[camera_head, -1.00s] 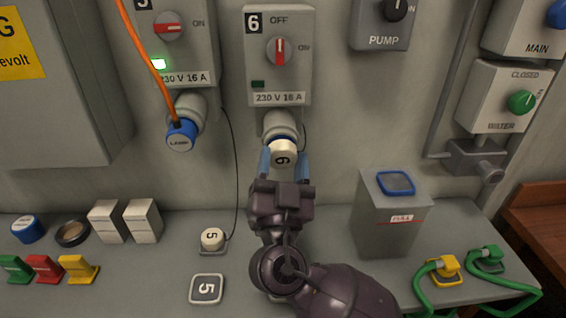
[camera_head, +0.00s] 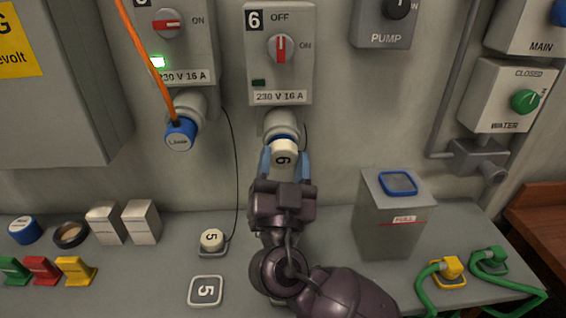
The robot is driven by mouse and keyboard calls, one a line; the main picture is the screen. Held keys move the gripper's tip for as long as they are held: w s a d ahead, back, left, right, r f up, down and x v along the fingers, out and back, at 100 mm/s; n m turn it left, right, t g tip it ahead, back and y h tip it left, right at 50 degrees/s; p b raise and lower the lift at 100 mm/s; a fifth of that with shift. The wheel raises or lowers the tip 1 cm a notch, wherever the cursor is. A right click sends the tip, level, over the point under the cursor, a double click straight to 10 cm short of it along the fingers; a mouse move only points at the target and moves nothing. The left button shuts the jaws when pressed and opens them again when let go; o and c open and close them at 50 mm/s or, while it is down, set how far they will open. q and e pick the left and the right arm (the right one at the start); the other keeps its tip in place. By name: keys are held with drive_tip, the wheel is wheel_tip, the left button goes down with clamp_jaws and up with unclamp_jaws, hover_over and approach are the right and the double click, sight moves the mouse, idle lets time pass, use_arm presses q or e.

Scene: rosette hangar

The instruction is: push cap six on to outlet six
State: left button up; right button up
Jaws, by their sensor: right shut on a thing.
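Outlet six (camera_head: 280,124) is a pale round socket sticking out below the grey switch box marked 6 (camera_head: 265,84). The box's red switch points up to OFF and its small lamp is dark. Cap six (camera_head: 284,153) is cream with a 6 on its face, and sits right at the mouth of the outlet. A dark blue band shows between them; I cannot tell whether the cap is fully seated. My right gripper (camera_head: 285,166) has its blue fingers on both sides of the cap and is shut on it. My left gripper is not in view.
Outlet five, to the left, holds a blue plug (camera_head: 180,135) with an orange cable. Cap five (camera_head: 212,239) lies on the shelf, with a thin black cord running up. A grey box (camera_head: 390,220) with a blue-rimmed top stands right of my arm. Several small items lie at left.

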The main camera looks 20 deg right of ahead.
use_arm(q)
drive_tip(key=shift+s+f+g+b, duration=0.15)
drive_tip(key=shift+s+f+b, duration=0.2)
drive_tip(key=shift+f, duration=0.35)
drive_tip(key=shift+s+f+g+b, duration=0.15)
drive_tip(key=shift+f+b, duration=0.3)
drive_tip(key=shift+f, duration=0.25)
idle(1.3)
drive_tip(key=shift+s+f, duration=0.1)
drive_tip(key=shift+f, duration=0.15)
use_arm(e)
drive_tip(key=shift+w+d+r, duration=0.1)
drive_tip(key=shift+w+d, duration=0.05)
drive_tip(key=shift+w, duration=0.35)
drive_tip(key=o, duration=0.9)
drive_tip(key=shift+o, duration=0.2)
